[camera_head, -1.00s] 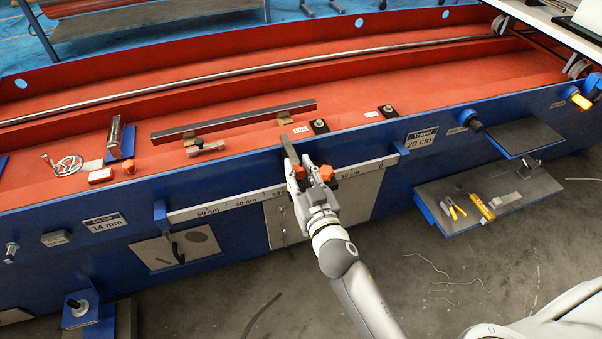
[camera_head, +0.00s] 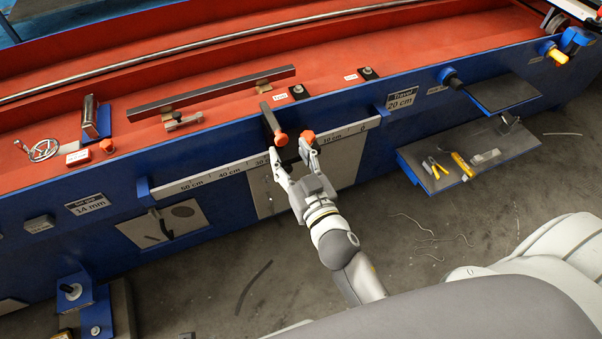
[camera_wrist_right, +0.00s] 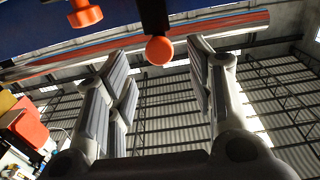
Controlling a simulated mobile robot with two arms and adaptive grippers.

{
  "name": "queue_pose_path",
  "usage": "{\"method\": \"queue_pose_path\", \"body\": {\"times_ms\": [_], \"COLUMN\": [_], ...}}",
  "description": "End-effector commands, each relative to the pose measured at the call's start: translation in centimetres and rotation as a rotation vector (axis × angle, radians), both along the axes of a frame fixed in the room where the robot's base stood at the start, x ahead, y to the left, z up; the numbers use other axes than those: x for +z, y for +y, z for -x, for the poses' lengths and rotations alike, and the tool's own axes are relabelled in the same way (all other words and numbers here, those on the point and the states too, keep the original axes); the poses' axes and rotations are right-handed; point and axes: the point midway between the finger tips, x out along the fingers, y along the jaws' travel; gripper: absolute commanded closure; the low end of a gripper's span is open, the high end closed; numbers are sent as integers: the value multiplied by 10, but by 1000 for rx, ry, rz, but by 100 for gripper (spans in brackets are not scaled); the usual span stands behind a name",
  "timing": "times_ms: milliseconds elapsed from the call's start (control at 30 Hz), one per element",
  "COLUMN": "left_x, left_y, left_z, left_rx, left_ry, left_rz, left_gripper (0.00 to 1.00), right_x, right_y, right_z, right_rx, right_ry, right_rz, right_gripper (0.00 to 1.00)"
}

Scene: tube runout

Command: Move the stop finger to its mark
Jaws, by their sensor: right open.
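The stop finger (camera_head: 268,119) is a dark bar at the bench's front edge, above the scale rail (camera_head: 210,179). An orange-red knob (camera_head: 281,139) is at its lower end, and a second orange knob (camera_head: 307,135) is just right of it. My right gripper (camera_head: 292,158) is open, just below the knobs. In the right wrist view, a round red knob (camera_wrist_right: 159,50) on a black stem shows between the spread fingers, apart from both; an orange knob (camera_wrist_right: 86,16) is at upper left. The 20 cm scale mark is hidden by my gripper. My left gripper is not in view.
A travel sign (camera_head: 402,97) reads 20 cm. The red trough (camera_head: 340,85) holds a long dark bar (camera_head: 212,92) behind the front wall. A shelf (camera_head: 463,160) with tools juts out at right. The floor in front is mostly clear.

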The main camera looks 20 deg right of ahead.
Motion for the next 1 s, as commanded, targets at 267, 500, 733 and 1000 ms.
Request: {"method": "queue_pose_path", "body": {"times_ms": [267, 500, 733, 1000], "left_x": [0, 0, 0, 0], "left_y": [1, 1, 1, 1], "left_z": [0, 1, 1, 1], "left_rx": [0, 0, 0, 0], "left_ry": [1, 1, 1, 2], "left_rz": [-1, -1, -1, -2], "left_gripper": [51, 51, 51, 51], "right_x": [-1, 0, 0, 7], "right_y": [-2, -2, -2, 9], "right_z": [44, 59, 60, 52], "right_rx": [-1, -2, -1, 72], "right_ry": [3, 0, -1, -57], "right_rz": [-2, 0, 1, 84], "right_gripper": [51, 51, 51, 77]}}
